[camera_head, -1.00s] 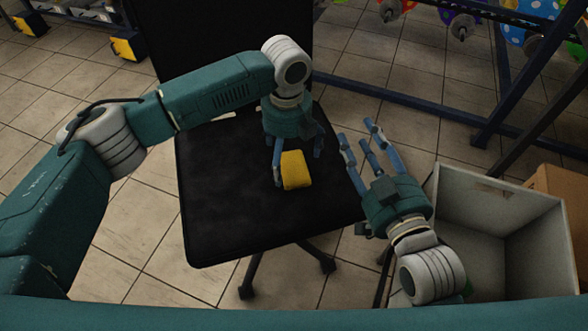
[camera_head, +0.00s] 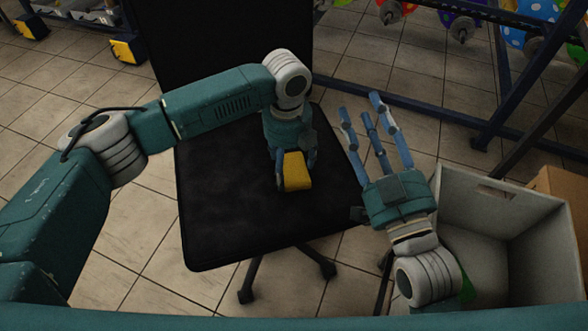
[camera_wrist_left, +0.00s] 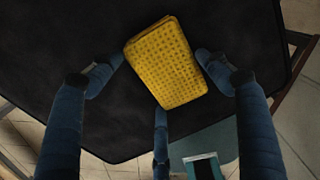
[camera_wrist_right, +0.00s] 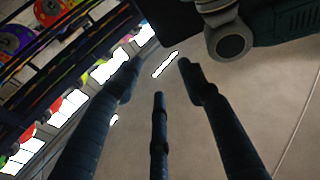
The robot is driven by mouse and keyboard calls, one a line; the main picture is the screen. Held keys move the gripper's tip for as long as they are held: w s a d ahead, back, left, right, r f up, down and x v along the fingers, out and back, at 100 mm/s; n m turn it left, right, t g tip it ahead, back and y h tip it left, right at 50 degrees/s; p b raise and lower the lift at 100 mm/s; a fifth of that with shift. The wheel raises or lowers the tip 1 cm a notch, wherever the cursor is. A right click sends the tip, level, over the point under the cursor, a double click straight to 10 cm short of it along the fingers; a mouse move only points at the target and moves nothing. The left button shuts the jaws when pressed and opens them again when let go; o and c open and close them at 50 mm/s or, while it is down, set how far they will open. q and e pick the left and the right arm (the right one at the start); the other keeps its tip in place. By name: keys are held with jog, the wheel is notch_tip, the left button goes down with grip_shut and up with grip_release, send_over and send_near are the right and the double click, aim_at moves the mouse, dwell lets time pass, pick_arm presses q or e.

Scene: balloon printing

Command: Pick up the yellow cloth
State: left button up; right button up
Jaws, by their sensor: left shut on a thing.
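The yellow cloth (camera_head: 297,172) is a small folded, textured block over the seat of the black chair (camera_head: 230,220). My left gripper (camera_head: 293,178) points down at it, with its fingers closed on the cloth. In the left wrist view the cloth (camera_wrist_left: 166,62) lies between the fingertips of the left gripper (camera_wrist_left: 165,70), with the dark seat behind it. I cannot tell whether the cloth touches the seat. My right gripper (camera_head: 368,110) is open and empty, to the right of the chair, fingers spread and pointing away. It also shows empty in the right wrist view (camera_wrist_right: 158,80).
A grey open bin (camera_head: 500,195) stands at the lower right, with a green thing partly visible in it and a cardboard box (camera_head: 562,185) beside it. A dark blue rack (camera_head: 430,105) with colourful discs is at the upper right. Tiled floor surrounds the chair.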

aim_at(288, 168)
pick_arm(q)
jog(key=shift+r, duration=0.1)
jog(key=shift+r, duration=0.2)
notch_tip(288, 168, up, 4)
jog(key=shift+r+p, duration=0.25)
jog(key=shift+p, duration=0.7)
jog(key=shift+r+p, duration=0.75)
jog(key=shift+r, duration=1.75)
pick_arm(e)
jog(key=shift+s+d+f+g+h, duration=0.55)
jog(key=shift+s+f+g, duration=0.65)
jog(key=shift+f, duration=1.75)
jog(key=shift+s+d+f+g+h, duration=0.55)
jog(key=shift+f+g, duration=1.2)
jog(key=shift+f, duration=1.15)
jog(key=shift+s+d+f+g+h, duration=0.3)
jog(key=shift+s+d+f+g, duration=0.85)
jog(key=shift+f, duration=1.8)
pick_arm(q)
jog(key=shift+a, duration=0.1)
pick_arm(e)
jog(key=shift+w+a+g, duration=0.2)
jog(key=shift+a+g, duration=0.1)
jog(key=shift+a, duration=0.1)
